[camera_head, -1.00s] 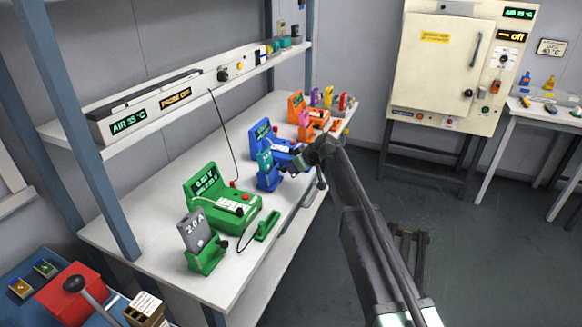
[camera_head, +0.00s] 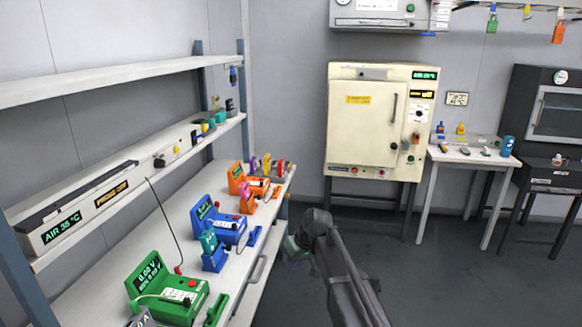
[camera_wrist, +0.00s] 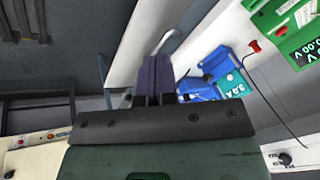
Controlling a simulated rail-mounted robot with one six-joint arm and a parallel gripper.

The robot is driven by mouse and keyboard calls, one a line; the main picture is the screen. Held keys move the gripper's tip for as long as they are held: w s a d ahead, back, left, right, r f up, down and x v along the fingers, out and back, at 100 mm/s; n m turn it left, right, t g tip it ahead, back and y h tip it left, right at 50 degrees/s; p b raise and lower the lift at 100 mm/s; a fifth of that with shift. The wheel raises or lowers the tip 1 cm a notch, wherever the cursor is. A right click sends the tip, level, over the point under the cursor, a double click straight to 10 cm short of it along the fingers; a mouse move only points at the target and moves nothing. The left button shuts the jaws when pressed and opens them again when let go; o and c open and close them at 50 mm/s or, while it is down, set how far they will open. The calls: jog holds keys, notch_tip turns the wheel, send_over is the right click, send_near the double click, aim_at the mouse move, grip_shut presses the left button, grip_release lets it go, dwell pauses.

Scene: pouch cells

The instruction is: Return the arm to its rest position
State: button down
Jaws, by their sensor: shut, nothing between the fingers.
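My gripper (camera_head: 293,248) hangs beyond the bent joint of my arm in the head view, partly hidden by it, over the floor just off the bench's right edge. In the wrist view its dark fingers (camera_wrist: 152,78) are together with nothing between them. The bench (camera_head: 247,300) carries a green tester (camera_head: 168,290), a blue tester (camera_head: 222,227) and an orange tester (camera_head: 240,183). A teal-topped piece stands in a blue holder (camera_head: 214,262) beside the blue tester. My gripper is apart from all of these.
A cream oven cabinet (camera_head: 365,125) stands on a dark frame against the back wall. A white table (camera_head: 475,158) with small items is right of it, then a dark cabinet (camera_head: 550,110). The grey floor (camera_head: 440,270) right of my arm is clear.

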jog(key=s+d+m+h+p, duration=0.1)
jog(key=s+d+m+h, duration=0.1)
jog(key=s+d, duration=0.7)
jog(key=s+d+m+g+h+p, duration=0.1)
jog(key=s+d+m, duration=0.3)
jog(key=s+d, duration=0.6)
jog(key=s+r+h, duration=0.1)
jog(key=s, duration=0.5)
jog(key=shift+s+h, duration=0.25)
jog(key=shift+h, duration=0.05)
